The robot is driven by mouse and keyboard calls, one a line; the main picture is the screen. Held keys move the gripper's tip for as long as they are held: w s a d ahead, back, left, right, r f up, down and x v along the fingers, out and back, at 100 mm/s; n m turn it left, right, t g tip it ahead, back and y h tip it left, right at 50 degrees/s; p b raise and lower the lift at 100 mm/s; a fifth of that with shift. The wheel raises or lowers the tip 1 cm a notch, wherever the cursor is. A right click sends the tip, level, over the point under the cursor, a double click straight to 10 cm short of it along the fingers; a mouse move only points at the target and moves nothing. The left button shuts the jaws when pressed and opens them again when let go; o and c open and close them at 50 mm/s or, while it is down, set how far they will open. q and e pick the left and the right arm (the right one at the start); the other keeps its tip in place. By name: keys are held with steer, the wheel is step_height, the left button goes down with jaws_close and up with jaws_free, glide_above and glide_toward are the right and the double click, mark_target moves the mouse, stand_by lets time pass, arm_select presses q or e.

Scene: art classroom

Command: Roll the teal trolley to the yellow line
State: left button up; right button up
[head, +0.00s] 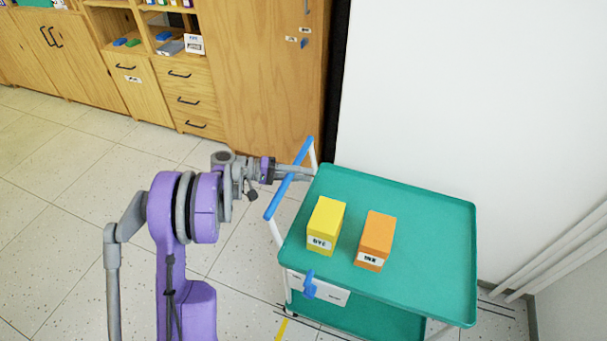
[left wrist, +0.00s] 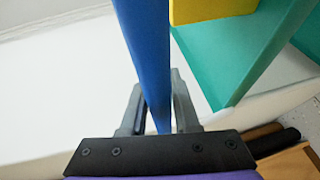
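The teal trolley (head: 425,215) stands on the tiled floor at the right, beside the white wall. Its blue push handle (head: 277,200) is on its left end and also crosses the left wrist view (left wrist: 148,50). My left gripper (head: 305,174) is at this handle, its two fingers (left wrist: 157,105) on either side of the bar, which fills the gap between them. A short piece of the yellow line (head: 282,331) shows on the floor at the bottom edge, below the trolley's near left corner. My right gripper is not in view.
A yellow box (head: 326,220) and an orange box (head: 376,238) stand upright on the trolley's top. Wooden cabinets (head: 190,95) line the back. Pale pipes (head: 550,255) run along the wall at right. The floor (head: 60,220) at left is clear.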

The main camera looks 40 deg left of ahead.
arm_select(q)
steer(key=o, duration=0.4)
steer(key=p+v, duration=0.1)
steer(key=v, duration=1)
steer(key=shift+d, duration=0.1)
